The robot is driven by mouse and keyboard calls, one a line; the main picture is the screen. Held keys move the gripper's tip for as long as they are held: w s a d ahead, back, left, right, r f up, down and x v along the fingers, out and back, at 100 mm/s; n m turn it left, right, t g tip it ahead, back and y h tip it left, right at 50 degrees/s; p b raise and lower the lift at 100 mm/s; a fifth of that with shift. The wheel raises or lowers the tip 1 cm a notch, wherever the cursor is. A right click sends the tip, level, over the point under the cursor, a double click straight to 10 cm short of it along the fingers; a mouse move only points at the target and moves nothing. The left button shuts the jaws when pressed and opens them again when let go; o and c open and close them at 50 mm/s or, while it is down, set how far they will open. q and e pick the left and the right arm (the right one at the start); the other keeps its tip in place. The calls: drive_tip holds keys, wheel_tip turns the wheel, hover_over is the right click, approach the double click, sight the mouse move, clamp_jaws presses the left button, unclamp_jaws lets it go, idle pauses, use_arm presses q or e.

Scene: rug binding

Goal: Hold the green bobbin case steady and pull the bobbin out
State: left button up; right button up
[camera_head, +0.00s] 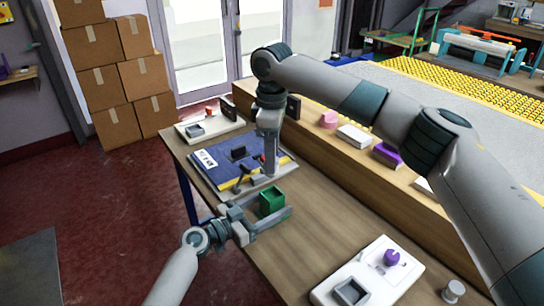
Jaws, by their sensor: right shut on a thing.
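The green bobbin case (271,201) is a small box near the left part of the wooden table. My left gripper (265,213) is at the case from the front left, one finger along its near side. The far finger is partly hidden, so I cannot tell whether both fingers press on it. My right gripper (259,182) points down just behind and left of the case, over the blue mat's edge. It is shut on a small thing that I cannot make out. I cannot pick out the bobbin clearly.
The blue mat (222,168) carries a dark block (238,152) and small dark tools. A white tray (209,127) lies at the far end. A white panel (372,278) with a purple knob (391,257) and a grey cylinder (453,291) are at the near right. The middle table is clear.

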idle(0.3)
use_arm(q)
drive_tip(key=v, duration=1.2)
idle(0.3)
